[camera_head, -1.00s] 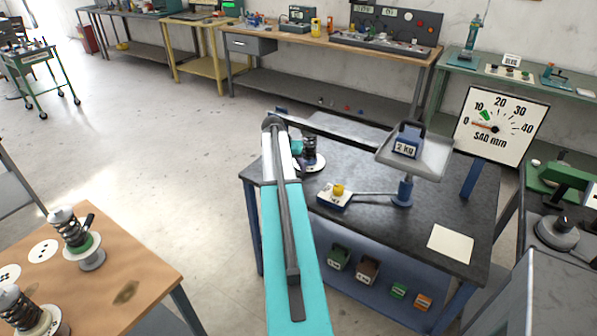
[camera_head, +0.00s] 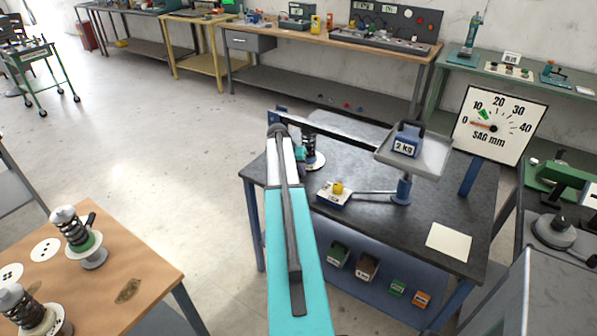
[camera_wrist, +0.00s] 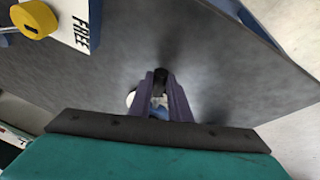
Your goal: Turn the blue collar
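The spring unit (camera_head: 309,140) stands on the dark bench, partly hidden behind my arm, with dark coils above a white round base (camera_head: 316,162). My gripper is mostly hidden by my arm in the head view. In the wrist view my gripper (camera_wrist: 160,80) shows two purple fingers close together, with a narrow gap between them. A small blue patch (camera_wrist: 158,113) and white parts show in this gap; I cannot tell if the blue patch is the collar or if the fingers touch it. The sag dial (camera_head: 494,124) has its needle near the low end.
A white pan (camera_head: 432,160) carries a 2 kg weight (camera_head: 406,138) on the bench. A white block marked FREE (camera_wrist: 75,22) with a yellow knob (camera_wrist: 35,19) is close by. A paper sheet (camera_head: 449,242) lies at right. A wooden table (camera_head: 130,262) with other spring units is at left.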

